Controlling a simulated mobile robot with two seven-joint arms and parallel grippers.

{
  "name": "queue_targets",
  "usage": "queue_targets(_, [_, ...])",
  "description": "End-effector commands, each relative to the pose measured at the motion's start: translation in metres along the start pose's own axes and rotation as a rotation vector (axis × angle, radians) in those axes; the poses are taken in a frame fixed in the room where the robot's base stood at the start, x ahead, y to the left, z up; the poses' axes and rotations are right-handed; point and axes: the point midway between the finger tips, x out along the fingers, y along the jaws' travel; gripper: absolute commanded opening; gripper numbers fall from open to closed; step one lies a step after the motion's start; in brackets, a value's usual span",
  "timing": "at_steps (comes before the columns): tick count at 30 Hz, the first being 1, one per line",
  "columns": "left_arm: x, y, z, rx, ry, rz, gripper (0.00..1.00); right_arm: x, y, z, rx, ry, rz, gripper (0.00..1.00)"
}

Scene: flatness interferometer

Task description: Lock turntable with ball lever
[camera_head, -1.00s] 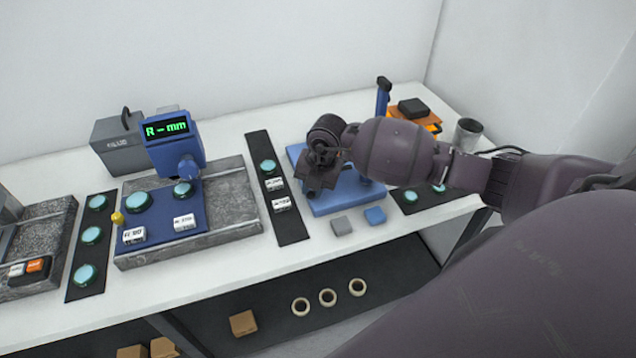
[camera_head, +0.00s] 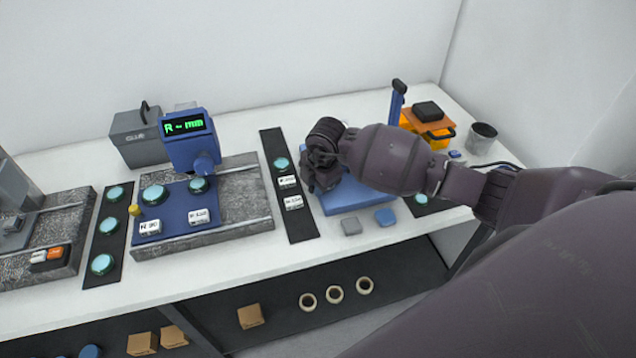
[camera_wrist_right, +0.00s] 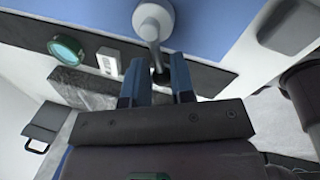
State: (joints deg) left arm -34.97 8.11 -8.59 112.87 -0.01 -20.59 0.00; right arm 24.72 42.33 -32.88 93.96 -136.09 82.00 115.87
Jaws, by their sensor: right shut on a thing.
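In the right wrist view, a pale rounded knob on a thin rod (camera_wrist_right: 153,22), which looks like the ball lever, stands against a blue surface. The rod's dark lower end lies between the two blue fingers of my right gripper (camera_wrist_right: 158,86), which is shut on it. In the head view, my right gripper (camera_head: 320,178) is over the left part of a blue base plate (camera_head: 355,196). My dark wrist hides the fingers, the lever and most of the plate there. I cannot make out the turntable. My left gripper is not in view.
A black strip (camera_head: 300,226) with a green disc and white blocks lies just left of the plate. A grey (camera_head: 351,226) and a blue block (camera_head: 385,216) lie in front. A blue display unit (camera_head: 190,140) stands further left. A dark cup (camera_head: 482,137) stands at right.

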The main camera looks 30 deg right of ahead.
Motion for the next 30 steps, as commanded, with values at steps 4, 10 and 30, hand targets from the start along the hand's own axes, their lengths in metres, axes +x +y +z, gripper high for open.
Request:
queue_targets(4, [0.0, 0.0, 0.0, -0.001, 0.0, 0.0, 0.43, -0.002, 0.002, 0.001, 0.006, -0.002, 0.005, 0.0])
queue_targets(10, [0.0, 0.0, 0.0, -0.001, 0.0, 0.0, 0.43, -0.002, 0.002, 0.001, 0.005, -0.002, 0.005, 0.0])
queue_targets(30, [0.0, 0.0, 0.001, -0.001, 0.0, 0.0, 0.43, -0.013, 0.001, 0.001, 0.003, -0.002, 0.004, 0.46])
